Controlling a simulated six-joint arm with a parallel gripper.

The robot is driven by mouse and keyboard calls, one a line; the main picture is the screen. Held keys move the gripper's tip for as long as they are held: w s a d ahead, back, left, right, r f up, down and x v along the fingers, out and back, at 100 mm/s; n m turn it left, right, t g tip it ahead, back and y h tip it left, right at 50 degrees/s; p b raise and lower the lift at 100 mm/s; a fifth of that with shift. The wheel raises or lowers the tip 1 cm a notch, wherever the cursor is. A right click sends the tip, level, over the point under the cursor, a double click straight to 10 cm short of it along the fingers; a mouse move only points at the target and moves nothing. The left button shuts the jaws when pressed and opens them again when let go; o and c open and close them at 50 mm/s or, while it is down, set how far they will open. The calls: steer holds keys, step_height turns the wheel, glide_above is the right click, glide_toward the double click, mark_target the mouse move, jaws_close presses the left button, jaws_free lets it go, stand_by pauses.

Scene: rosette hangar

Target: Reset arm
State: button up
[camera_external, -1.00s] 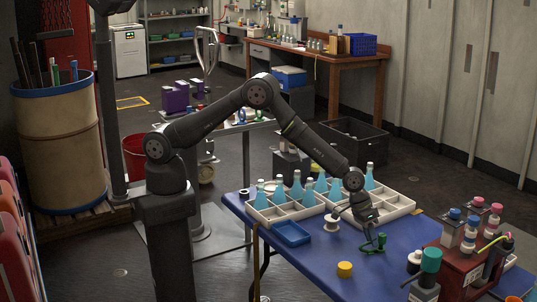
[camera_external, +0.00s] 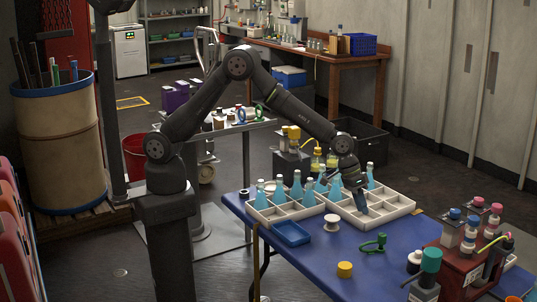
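My gripper (camera_external: 360,201) points down over the right white divided crate (camera_external: 400,212), just behind the green clamp-like piece (camera_external: 375,243). It is apart from that piece, which lies on the blue table (camera_external: 325,268). The fingers are small and dark here, so I cannot tell whether they are open or shut. I see nothing clearly held in them. My arm is bent, its elbow high, its forearm sloping down to the right.
Blue bottles (camera_external: 296,186) stand in and around the left white crate (camera_external: 262,217) and near my gripper. A blue tray (camera_external: 291,233), white spool (camera_external: 331,222) and yellow cylinder (camera_external: 345,269) sit in front. A red rack with bottles (camera_external: 470,265) stands at right.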

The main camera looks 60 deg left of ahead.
steer(key=shift+f, duration=0.1)
steer(key=x, duration=1.2)
steer(key=shift+w+f, duration=0.1)
steer(key=shift+f, duration=0.05)
step_height(320, 180, up, 2)
steer(key=shift+r, duration=0.45)
